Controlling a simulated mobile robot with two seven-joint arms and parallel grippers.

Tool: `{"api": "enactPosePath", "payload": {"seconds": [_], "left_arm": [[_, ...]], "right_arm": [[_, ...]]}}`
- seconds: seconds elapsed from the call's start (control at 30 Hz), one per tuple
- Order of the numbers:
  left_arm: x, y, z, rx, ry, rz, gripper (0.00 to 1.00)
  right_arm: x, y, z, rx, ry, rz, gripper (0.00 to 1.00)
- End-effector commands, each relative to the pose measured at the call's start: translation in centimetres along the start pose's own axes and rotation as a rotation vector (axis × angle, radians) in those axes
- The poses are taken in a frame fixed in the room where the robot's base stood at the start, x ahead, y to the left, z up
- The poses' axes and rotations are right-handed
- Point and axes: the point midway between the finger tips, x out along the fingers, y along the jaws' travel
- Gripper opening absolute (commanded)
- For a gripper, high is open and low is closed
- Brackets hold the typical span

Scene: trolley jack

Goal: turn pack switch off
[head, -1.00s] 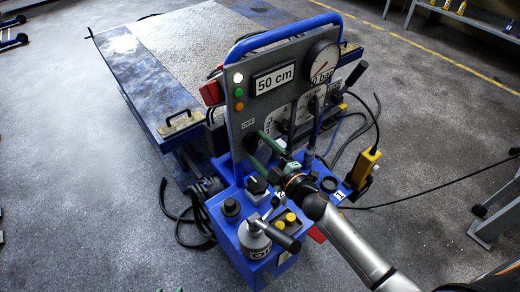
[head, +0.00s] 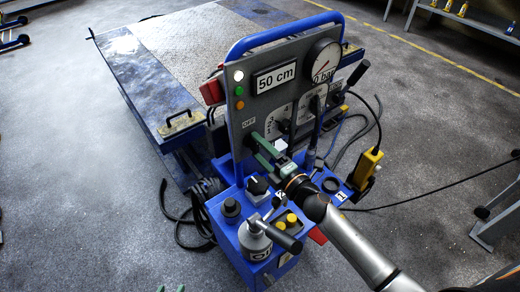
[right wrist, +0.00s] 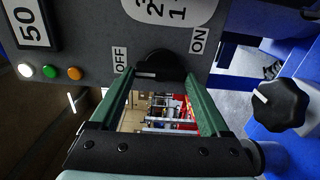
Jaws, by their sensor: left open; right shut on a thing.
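The pack switch is a black rotary knob (right wrist: 160,66) on the grey panel, between an OFF label (right wrist: 120,60) and an ON label (right wrist: 198,40) in the right wrist view. A pale mark on the knob lies toward its OFF side. My right gripper (right wrist: 160,78) has its green fingers on either side of the knob and is shut on it. In the head view my right gripper (head: 257,146) reaches the panel below the OFF label (head: 248,122); its fingers hide the knob there. My left gripper (head: 171,289) shows only its two green tips, apart, at the bottom edge.
The panel has a 50 cm display (head: 276,78), a pressure gauge (head: 325,59) and several lamps (head: 239,90). The floor at left is open.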

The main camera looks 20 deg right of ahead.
Motion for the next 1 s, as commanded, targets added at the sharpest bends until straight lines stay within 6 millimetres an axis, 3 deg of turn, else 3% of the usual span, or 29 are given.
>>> {"api": "enactPosePath", "payload": {"seconds": [0.33, 0.37, 0.5, 0.83, 1.0], "left_arm": [[0.0, 0.0, 0.1, 0.001, -0.001, 0.001, 0.50], [0.0, 0.0, 0.1, 0.001, -0.001, 0.001, 0.50], [0.0, 0.0, 0.3, 0.001, -0.004, 0.001, 0.50], [0.1, 0.0, 0.5, 0.001, -0.008, 0.000, 0.50], [0.1, 0.0, 0.6, 0.001, -0.008, 0.000, 0.50]], "right_arm": [[0.0, -0.1, 0.0, -0.010, 0.001, -0.002, 0.24], [0.0, -0.1, 0.0, -0.010, 0.001, -0.002, 0.82], [0.0, -0.1, 0.0, -0.008, 0.001, -0.002, 0.98], [-0.3, -0.1, 0.0, -0.005, 0.000, -0.001, 1.00], [-2.2, -0.2, 0.0, -0.005, 0.001, -0.004, 1.00]]}}
